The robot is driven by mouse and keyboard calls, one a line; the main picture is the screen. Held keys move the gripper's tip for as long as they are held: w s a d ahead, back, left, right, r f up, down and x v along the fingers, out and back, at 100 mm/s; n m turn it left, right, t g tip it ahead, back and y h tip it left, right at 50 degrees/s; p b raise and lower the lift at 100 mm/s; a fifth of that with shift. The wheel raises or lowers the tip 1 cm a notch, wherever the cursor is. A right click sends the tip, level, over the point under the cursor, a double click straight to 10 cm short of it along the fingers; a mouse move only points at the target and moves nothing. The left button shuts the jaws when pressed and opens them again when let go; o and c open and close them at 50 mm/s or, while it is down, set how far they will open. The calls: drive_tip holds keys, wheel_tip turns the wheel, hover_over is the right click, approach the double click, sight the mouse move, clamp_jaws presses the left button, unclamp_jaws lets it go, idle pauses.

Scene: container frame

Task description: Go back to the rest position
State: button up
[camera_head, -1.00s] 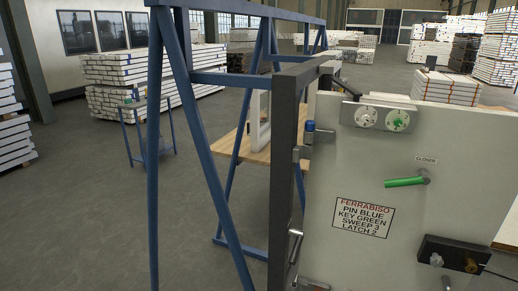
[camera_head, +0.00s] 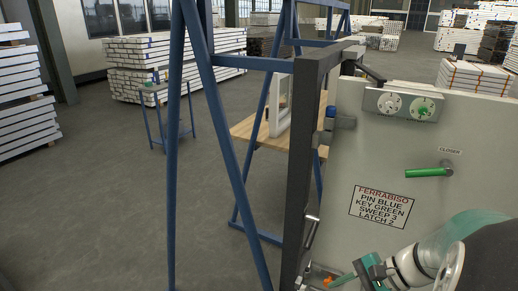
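My arm enters at the lower right of the head view, and my gripper (camera_head: 362,277) is at the bottom edge, in front of the lower part of the pale door panel (camera_head: 370,130). The gripper is small and partly cut off, so I cannot tell whether it is open or shut. A small teal and orange shape shows beside it, too unclear to name. My arm covers the panel's lower right.
A dark upright frame post (camera_head: 303,150) stands at the panel's left edge, with a blue steel frame (camera_head: 172,150) beyond it. A wooden table (camera_head: 245,130) is behind the frame. Stacked pale boards (camera_head: 170,65) stand further back. The grey floor at left is mostly open.

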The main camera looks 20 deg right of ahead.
drive_tip(key=a+r+n+t+h, duration=0.1)
drive_tip(key=a+r+n+h, duration=0.7)
drive_tip(key=a+r+n, duration=0.3)
drive_tip(key=a+n, duration=0.3)
drive_tip(key=n, duration=0.1)
drive_tip(key=shift+w+r+t, duration=0.3)
drive_tip(key=shift+r+t, duration=0.05)
drive_tip(key=shift+t, duration=0.05)
drive_tip(key=shift+d, duration=0.1)
